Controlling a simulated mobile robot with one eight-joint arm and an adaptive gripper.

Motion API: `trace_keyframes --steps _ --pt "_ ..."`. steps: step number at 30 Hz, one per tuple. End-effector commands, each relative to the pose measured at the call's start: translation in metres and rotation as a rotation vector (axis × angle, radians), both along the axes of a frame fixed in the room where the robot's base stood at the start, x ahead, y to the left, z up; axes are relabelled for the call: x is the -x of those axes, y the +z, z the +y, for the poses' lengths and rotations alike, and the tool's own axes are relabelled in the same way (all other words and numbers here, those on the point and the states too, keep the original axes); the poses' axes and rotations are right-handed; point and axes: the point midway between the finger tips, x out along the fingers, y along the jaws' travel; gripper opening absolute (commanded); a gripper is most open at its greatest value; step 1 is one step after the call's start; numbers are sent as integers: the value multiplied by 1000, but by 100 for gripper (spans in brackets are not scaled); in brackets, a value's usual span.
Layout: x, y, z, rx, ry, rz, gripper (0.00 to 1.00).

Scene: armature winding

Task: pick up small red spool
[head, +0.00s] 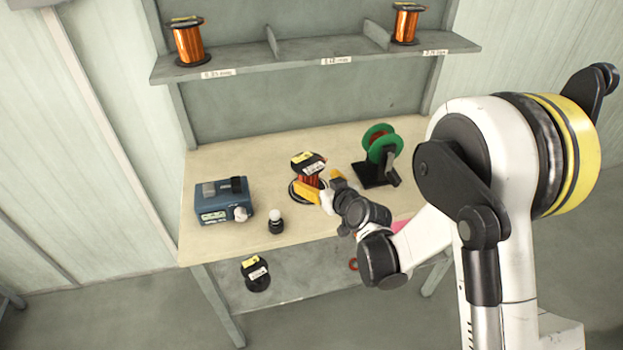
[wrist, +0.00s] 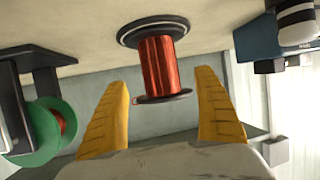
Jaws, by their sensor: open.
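The small red spool (head: 312,180) stands on the workbench, wound with red-copper wire between black flanges, with a label on top. In the wrist view the spool (wrist: 160,65) appears upside down, between and ahead of the two yellow fingers. My gripper (head: 322,190) is at the spool's near side in the head view and hides part of it. In the wrist view my gripper (wrist: 162,120) is open, with a gap on each side of the spool. I cannot tell whether a finger touches it.
A green reel on a black stand (head: 380,145) is close on the right. A blue box (head: 224,205) and a small black object with a light top (head: 276,224) are on the left. Copper spools (head: 188,43) (head: 405,24) stand on the upper shelf. Another spool (head: 256,274) sits below the bench.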

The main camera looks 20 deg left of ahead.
Motion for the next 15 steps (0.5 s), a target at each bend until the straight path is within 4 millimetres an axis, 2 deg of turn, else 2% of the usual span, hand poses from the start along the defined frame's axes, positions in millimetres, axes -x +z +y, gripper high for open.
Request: trace_keyframes --steps 15 --pt "-40 -20 37 0 -1 0 80"
